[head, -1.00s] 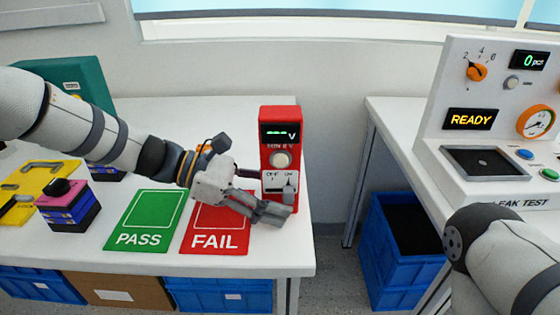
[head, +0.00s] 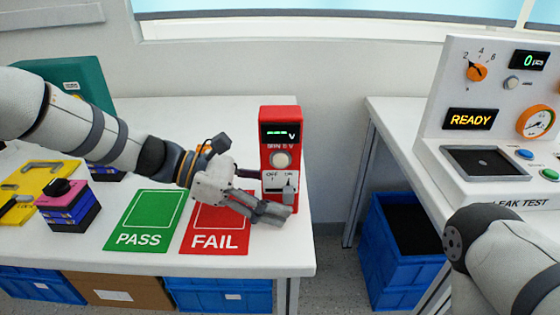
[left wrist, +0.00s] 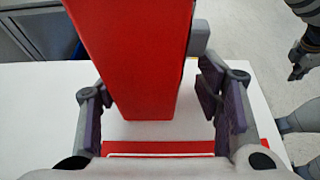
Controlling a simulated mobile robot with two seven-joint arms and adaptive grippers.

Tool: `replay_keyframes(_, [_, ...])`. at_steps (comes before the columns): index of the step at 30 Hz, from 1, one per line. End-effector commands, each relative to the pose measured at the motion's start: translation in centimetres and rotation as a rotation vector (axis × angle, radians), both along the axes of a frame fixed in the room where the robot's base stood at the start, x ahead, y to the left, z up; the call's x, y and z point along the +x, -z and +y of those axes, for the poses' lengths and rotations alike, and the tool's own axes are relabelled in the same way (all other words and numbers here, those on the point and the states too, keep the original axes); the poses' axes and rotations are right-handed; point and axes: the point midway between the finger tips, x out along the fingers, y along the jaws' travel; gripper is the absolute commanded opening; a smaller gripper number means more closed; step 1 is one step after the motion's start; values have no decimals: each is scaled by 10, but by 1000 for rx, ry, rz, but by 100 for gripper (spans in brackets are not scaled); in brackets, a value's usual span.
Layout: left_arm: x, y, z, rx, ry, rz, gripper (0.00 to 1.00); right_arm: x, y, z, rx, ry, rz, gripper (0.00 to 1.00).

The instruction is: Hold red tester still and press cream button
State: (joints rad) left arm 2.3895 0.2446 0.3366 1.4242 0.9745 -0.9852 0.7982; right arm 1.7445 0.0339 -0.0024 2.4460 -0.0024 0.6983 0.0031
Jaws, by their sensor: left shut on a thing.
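The red tester (head: 292,128) stands upright near the right end of the left table. Its dark display (head: 279,132) shows green dashes and a V. The round cream button (head: 281,160) sits below the display, uncovered. Lower down is a white OFF/ON panel (head: 271,181) with a grey lever (head: 289,190) at the right. My left gripper (head: 262,203) is low at the tester, shut on its body. In the left wrist view the red tester (left wrist: 130,55) stands between the two fingers (left wrist: 160,105). Its button face is not visible there.
Green PASS (head: 142,222) and red FAIL (head: 216,235) mats lie left of the tester. A purple-and-black block (head: 68,206) and yellow plate (head: 36,186) are farther left. The leak test station (head: 460,85) stands right, across a gap with a blue bin (head: 400,243).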

Motion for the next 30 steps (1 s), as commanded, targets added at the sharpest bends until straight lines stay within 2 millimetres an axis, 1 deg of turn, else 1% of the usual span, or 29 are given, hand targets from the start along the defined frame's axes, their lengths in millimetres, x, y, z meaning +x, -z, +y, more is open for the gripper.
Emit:
replay_keyframes(27, [-1,1,0,2,1,3,30,0,0,0,0,0,0,0])
replay_keyframes(29, [-1,1,0,2,1,3,30,0,1,2,5,6,-1,0])
replay_keyframes(30, [-1,1,0,2,1,3,30,0,2,7,15,20,-6,0])
